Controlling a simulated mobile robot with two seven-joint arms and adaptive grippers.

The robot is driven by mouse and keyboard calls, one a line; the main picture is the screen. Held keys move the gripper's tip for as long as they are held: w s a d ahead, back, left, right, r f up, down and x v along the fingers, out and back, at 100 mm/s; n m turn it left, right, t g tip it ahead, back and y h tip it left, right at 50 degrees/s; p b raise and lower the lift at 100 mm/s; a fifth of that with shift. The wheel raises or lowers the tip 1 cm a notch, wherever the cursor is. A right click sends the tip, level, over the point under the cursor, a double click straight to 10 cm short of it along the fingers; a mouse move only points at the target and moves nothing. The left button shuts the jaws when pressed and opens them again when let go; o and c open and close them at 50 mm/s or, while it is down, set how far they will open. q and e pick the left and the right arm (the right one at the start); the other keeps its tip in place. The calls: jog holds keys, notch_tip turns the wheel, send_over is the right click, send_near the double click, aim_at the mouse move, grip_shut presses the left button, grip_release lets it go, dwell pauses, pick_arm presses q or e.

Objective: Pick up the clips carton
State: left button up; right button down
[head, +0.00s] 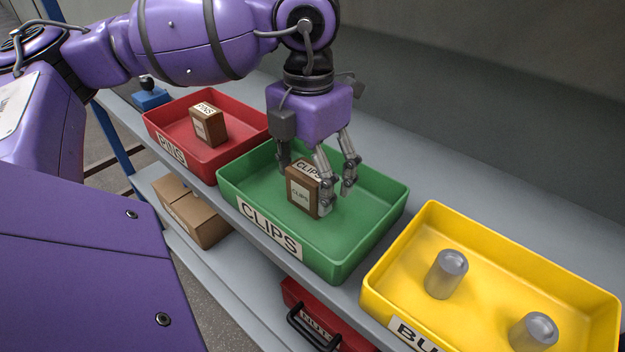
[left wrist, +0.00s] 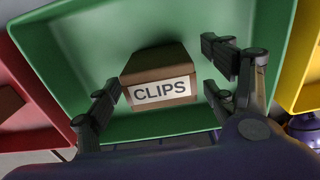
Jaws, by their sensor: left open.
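The clips carton (head: 301,194) is a small brown box with white CLIPS labels. It stands in the green tray (head: 374,222) marked CLIPS. My left gripper (head: 322,194) points down into the tray at the carton, and its fingers partly cover the carton's right side in the head view. In the left wrist view the carton (left wrist: 160,82) lies between the open fingers of the left gripper (left wrist: 168,85), with a gap showing on the right. Whether any finger touches it I cannot tell. My right gripper is not in view.
A red tray (head: 165,122) with a pins carton (head: 208,126) stands to the left. A yellow tray (head: 400,283) with grey cylinders (head: 446,274) stands to the right. A cardboard box (head: 192,213) and a red NUTS case (head: 325,322) sit on the lower shelf. A wall rises behind.

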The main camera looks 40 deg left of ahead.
pick_arm(q)
jog(key=shift+f, duration=0.95)
jog(key=shift+c, duration=0.3)
jog(key=c, duration=1.3)
jog(key=shift+r, duration=0.15)
